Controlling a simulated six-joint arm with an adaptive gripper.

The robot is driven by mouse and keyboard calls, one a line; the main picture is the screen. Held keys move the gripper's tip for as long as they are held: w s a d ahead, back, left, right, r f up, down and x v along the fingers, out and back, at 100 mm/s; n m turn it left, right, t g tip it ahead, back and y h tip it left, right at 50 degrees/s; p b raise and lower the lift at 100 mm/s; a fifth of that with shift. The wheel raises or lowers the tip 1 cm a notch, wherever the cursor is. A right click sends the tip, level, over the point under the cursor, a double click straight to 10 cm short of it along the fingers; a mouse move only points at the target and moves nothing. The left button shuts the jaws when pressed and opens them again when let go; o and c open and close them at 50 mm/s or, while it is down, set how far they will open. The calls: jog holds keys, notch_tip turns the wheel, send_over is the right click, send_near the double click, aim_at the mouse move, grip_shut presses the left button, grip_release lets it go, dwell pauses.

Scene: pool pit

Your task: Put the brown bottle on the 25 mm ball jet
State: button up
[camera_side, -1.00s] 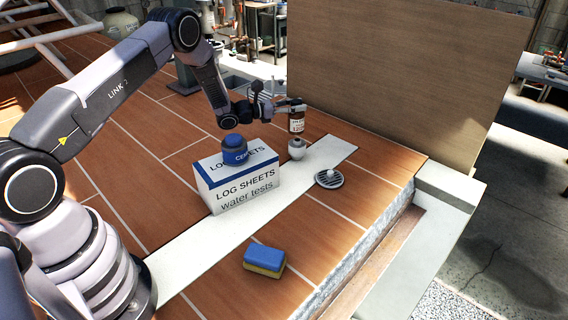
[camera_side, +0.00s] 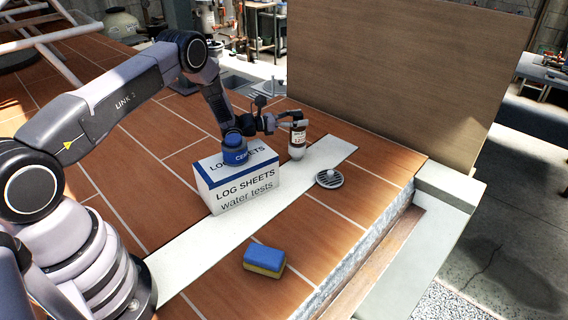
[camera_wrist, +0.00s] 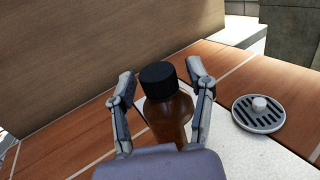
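The brown bottle (camera_side: 298,137), with a pale label, is upright on top of the white ball jet (camera_side: 296,153) in the side view. Its base appears to touch the jet. In the wrist view the bottle (camera_wrist: 168,118), with its black cap, stands between the two fingers of my gripper (camera_wrist: 163,82). The fingers are spread, with a gap visible between the left finger and the bottle. The ball jet is hidden behind the bottle in the wrist view.
A round drain grate (camera_side: 329,179) with a white knob lies to the right. A blue and yellow sponge (camera_side: 264,259) lies in front. A brown panel (camera_side: 400,75) rises behind.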

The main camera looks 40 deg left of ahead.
jog(key=shift+r, duration=0.2)
jog(key=v, duration=1.2)
jog(key=s+d+r+m+g+h, duration=0.35)
jog(key=d+r+m+g, duration=0.35)
jog(key=r, duration=0.5)
jog(key=s+d+r+m+g, duration=0.6)
jog(key=s+d+r+m, duration=0.3)
jog(key=s+r, duration=0.1)
jog(key=s+d+r+m+g+y, duration=0.1)
jog(key=s+r+m+y, duration=0.15)
jog(key=s, duration=0.35)
jog(key=s+r+m+y, duration=0.2)
jog(key=s+m+y, duration=0.15)
jog(key=s, duration=0.35)
jog(key=s+a+r+m+t+y, duration=0.1)
jog(key=s+a+m+t+y, duration=0.1)
jog(key=s, duration=0.3)
jog(key=s+a+r+m+t+y, duration=0.1)
jog(key=s+a+m+t+y, duration=0.1)
jog(key=s+a+m+y, duration=0.2)
jog(key=shift+s+a+m+y, duration=0.4)
jog(key=shift+s+m, duration=0.4)
jog(key=shift+s, duration=0.25)
